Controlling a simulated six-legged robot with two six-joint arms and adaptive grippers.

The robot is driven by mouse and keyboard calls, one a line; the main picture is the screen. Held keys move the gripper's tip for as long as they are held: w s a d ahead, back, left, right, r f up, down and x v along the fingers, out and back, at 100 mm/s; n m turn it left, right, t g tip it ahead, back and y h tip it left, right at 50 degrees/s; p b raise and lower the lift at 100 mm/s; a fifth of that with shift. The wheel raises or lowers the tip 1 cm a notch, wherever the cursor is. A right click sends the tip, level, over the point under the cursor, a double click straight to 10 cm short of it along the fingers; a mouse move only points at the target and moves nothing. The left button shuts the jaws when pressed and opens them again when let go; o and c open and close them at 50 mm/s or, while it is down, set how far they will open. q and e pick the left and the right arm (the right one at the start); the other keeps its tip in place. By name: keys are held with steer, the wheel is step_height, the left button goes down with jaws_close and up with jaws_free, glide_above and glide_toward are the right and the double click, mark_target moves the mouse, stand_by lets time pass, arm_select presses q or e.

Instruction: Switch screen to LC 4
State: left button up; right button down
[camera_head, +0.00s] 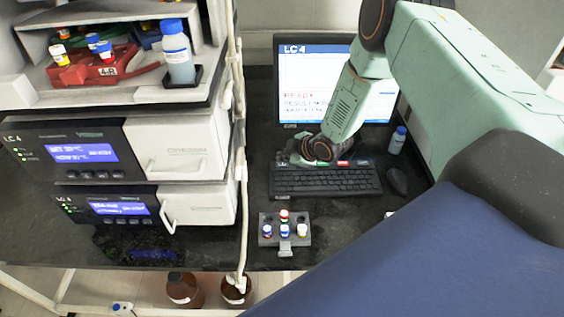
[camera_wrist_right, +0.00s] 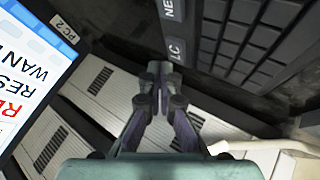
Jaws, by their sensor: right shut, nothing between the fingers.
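The monitor (camera_head: 300,75) at the back of the bench shows "LC 4" at the top and "READY" in red. It also shows at the left in the wrist view (camera_wrist_right: 25,75), with "PC 2" on its frame. A black keyboard (camera_head: 325,181) lies in front of it; it shows in the wrist view too (camera_wrist_right: 250,40). Along its far edge are labelled keys, one reading "LC" (camera_wrist_right: 177,48) and one starting "NE" (camera_wrist_right: 170,9). My right gripper (camera_wrist_right: 160,72) is shut and empty, its tips close to the "LC" key; I cannot tell whether they touch.
A mouse (camera_head: 397,181) and a small capped bottle (camera_head: 397,140) are right of the keyboard. A grey vial rack (camera_head: 266,240) stands in front. Stacked instruments (camera_head: 184,150) fill the left, with a bottle (camera_head: 177,55) on top. A pale cable (camera_head: 240,200) hangs beside them.

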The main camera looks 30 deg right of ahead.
mark_target(284, 166)
step_height(284, 166, up, 5)
steer(key=p, duration=0.4)
steer(key=shift+p, duration=0.4)
stand_by(0.5)
steer(key=shift+f, duration=0.1)
stand_by(1.3)
